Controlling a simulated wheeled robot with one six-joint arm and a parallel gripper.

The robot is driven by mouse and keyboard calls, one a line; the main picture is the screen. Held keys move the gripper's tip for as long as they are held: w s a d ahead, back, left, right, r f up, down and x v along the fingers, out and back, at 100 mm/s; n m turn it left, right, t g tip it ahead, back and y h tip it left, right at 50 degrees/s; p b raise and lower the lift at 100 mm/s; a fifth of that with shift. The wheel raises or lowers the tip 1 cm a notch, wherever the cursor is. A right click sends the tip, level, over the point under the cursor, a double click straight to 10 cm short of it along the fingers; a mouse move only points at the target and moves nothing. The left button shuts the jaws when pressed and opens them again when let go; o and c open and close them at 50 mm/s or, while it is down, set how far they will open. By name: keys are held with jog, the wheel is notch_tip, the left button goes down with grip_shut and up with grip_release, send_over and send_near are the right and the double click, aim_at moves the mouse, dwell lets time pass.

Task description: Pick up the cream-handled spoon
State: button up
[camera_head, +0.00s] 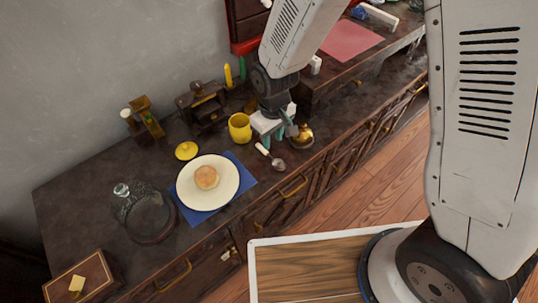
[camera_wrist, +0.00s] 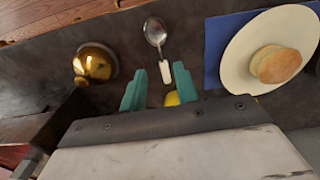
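The cream-handled spoon (camera_head: 270,156) lies on the dark cabinet top, just left of and in front of my gripper (camera_head: 278,135). In the wrist view the spoon (camera_wrist: 160,45) lies with its metal bowl away from me and its cream handle pointing towards my gripper (camera_wrist: 158,85). The two green fingers are apart, with nothing seen held between them. The handle's end shows near the gap between the fingertips, towards the right finger. I cannot tell how high the fingers are above the surface.
A gold pot (camera_head: 301,136) stands right of my gripper, and a yellow mug (camera_head: 240,128) stands to its left. A white plate (camera_head: 190,198) with a round bun lies on a blue mat (camera_head: 246,178). A glass-knobbed dark dish (camera_head: 147,217) stands farther left.

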aim_at(271, 156)
jog(key=f, duration=0.8)
jog(key=shift+w+a+f, duration=0.15)
jog(key=shift+w+a, duration=0.1)
jog(key=shift+w, duration=0.05)
grip_shut()
